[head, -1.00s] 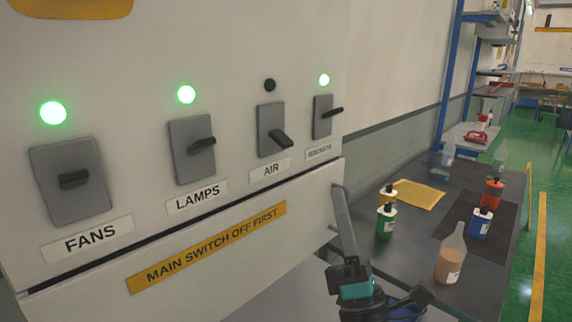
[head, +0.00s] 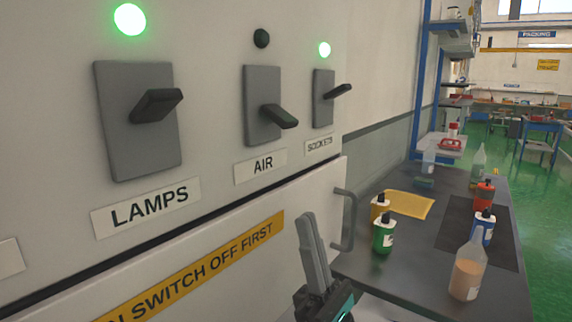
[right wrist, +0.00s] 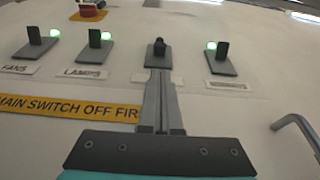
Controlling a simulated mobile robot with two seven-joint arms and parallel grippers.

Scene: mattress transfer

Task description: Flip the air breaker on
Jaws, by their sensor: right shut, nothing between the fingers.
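The air breaker (head: 263,104) is a grey plate with a dark lever that points down and outward, above the AIR label (head: 262,166). The round lamp above it (head: 261,38) is dark. My right gripper (head: 309,218) is shut and empty, below and to the right of the AIR label in the head view. In the right wrist view the shut fingers (right wrist: 160,80) point up at the air breaker's lever (right wrist: 158,48) and cover part of its plate and label. I cannot tell there whether they touch it. My left gripper is not in view.
The lamps breaker (head: 137,125) and sockets breaker (head: 323,98) flank it, each with a lit green light. A metal handle (head: 348,220) sticks out from the panel below. A dark bench (head: 415,262) with several bottles stands at the right.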

